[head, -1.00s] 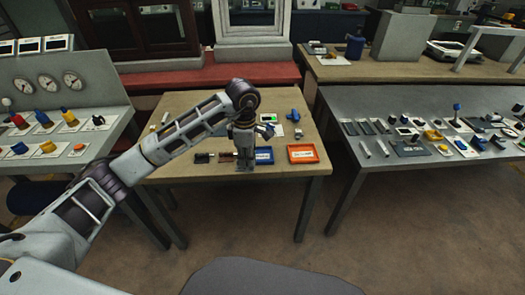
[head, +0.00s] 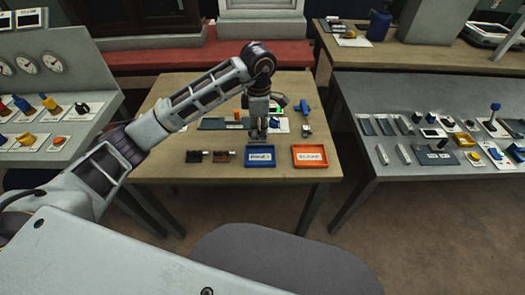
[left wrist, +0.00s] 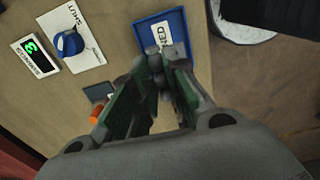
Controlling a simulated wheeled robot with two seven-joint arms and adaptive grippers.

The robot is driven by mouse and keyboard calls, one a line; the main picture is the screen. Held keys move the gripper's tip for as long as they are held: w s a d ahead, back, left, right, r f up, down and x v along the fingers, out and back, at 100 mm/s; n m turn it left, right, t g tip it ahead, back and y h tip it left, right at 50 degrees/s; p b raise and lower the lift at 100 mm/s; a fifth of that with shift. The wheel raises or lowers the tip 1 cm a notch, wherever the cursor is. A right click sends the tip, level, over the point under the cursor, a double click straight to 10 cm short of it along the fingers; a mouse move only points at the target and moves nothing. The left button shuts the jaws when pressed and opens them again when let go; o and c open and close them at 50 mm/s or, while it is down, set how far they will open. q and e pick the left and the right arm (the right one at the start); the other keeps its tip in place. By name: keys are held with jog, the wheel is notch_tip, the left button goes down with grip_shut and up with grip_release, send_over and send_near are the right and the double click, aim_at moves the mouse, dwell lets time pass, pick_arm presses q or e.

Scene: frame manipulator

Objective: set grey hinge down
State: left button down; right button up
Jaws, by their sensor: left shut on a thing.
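My left gripper (head: 258,136) points down at the back edge of the blue tray (head: 260,167) on the wooden table. In the left wrist view its green-padded fingers (left wrist: 160,78) are shut on a small grey piece (left wrist: 151,62), which looks like the grey hinge. The piece is mostly hidden by the fingers and overlaps the labelled blue tray (left wrist: 176,18) in that view. I cannot tell its height above the tray. My right gripper is not in view.
An orange tray (head: 310,165) stands right of the blue one. Dark brown and black pieces (head: 222,157) lie to the left. A dark mat (head: 213,124), an orange cylinder (head: 237,115) and a blue handled thing (head: 302,106) are behind. The table's front left is clear.

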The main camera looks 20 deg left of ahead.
pick_arm(q)
jog(key=shift+w, duration=0.15)
jog(key=shift+r, duration=0.1)
send_over(260, 155)
notch_tip(260, 155, down, 6)
jog(key=shift+w, duration=0.1)
dwell(0.5)
jog(key=shift+f, duration=0.2)
jog(key=shift+f, duration=1.85)
